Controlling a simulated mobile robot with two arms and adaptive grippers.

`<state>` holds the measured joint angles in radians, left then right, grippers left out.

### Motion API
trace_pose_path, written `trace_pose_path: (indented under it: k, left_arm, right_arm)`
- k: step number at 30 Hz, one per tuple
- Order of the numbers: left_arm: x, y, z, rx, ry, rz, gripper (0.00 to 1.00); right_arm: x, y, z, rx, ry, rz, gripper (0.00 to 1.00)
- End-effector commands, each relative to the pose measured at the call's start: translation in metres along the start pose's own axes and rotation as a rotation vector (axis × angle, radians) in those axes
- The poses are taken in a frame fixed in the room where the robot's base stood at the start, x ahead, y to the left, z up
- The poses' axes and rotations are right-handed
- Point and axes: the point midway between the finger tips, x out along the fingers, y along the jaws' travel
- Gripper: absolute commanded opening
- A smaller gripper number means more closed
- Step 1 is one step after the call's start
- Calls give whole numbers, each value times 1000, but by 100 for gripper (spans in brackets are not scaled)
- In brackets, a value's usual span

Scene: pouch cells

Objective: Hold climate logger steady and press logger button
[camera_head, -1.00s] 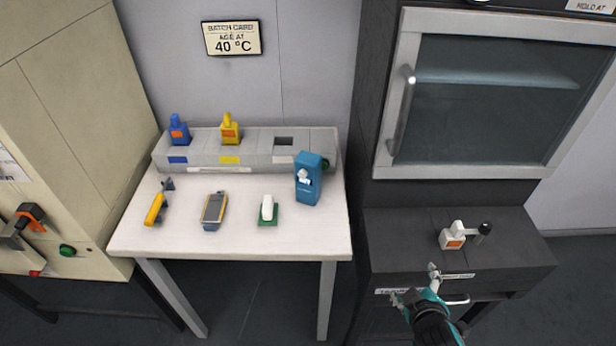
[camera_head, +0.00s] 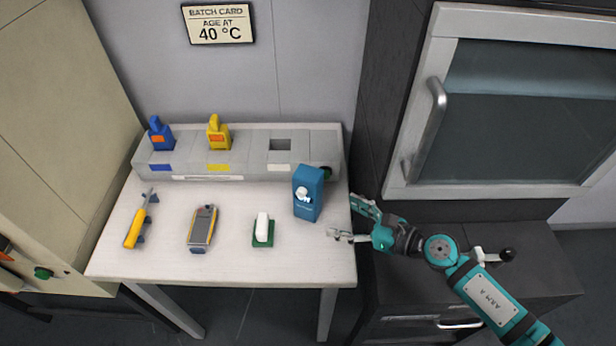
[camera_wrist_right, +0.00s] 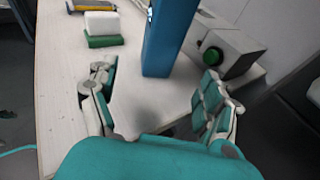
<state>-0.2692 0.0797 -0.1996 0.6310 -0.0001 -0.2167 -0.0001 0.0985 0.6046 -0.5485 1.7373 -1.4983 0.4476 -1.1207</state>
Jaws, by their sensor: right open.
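A grey-and-yellow handheld device (camera_head: 203,228) with a dark face lies on the white table; it may be the climate logger, but I cannot read a label, and its button is too small to tell. My right gripper (camera_head: 350,220) is open and empty at the table's right edge, well to the right of that device. In the right wrist view the fingers (camera_wrist_right: 155,97) are spread, with a blue box (camera_wrist_right: 168,40) just ahead, apart from them. My left gripper is not in view.
A white block on a green base (camera_head: 263,229) and a yellow-handled tool (camera_head: 137,225) also sit on the table (camera_head: 175,266). Behind stands a grey rack (camera_head: 253,156) with blue and yellow pieces and a green button (camera_wrist_right: 211,58). A glass-doored cabinet (camera_head: 437,110) is at right.

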Motion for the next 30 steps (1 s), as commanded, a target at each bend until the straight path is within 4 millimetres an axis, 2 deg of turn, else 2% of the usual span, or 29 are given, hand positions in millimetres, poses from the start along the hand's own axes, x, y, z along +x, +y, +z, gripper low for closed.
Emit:
trace_pose_path:
  k: [3, 7, 12, 17, 24, 30]
  left_arm:
    - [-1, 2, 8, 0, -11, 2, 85]
    - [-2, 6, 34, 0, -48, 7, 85]
    - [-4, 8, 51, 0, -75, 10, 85]
    - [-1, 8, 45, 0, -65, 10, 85]
    - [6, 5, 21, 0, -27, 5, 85]
    - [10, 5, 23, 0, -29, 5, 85]
  right_arm:
    - [0, 1, -6, -29, 24, 14, 82]
    - [5, 1, -7, -37, 29, 19, 82]
    - [25, 1, -7, -34, 27, 18, 82]
    - [49, 1, -8, -35, 26, 17, 82]
    - [82, 2, -9, -35, 27, 18, 82]
    - [96, 2, -9, -34, 27, 18, 82]
